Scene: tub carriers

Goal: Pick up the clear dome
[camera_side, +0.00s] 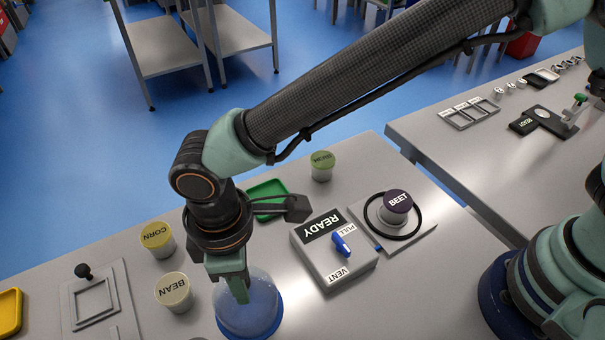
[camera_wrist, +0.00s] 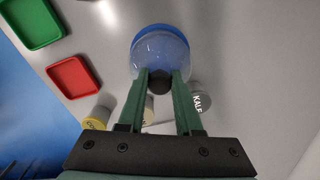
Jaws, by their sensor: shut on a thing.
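The clear dome (camera_side: 262,302) has a blue rim and stands upright at the front of the bench. It also shows in the wrist view (camera_wrist: 160,45), with its dark knob (camera_wrist: 160,84) between my fingers. My gripper (camera_side: 239,292) is above the dome and shut on its knob; in the side view the fingers hide the knob. In the wrist view my gripper (camera_wrist: 160,80) has one finger on each side of the knob. I cannot tell whether the rim touches the bench.
Left of the dome stand the BEAN tub (camera_side: 174,292) and CORN tub (camera_side: 158,240). Right are the READY box (camera_side: 334,262) with a blue lever and the BEET tub (camera_side: 396,207) on a ringed plate. A green tray (camera_side: 268,188) lies behind; the wrist view shows a red tray (camera_wrist: 74,77).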

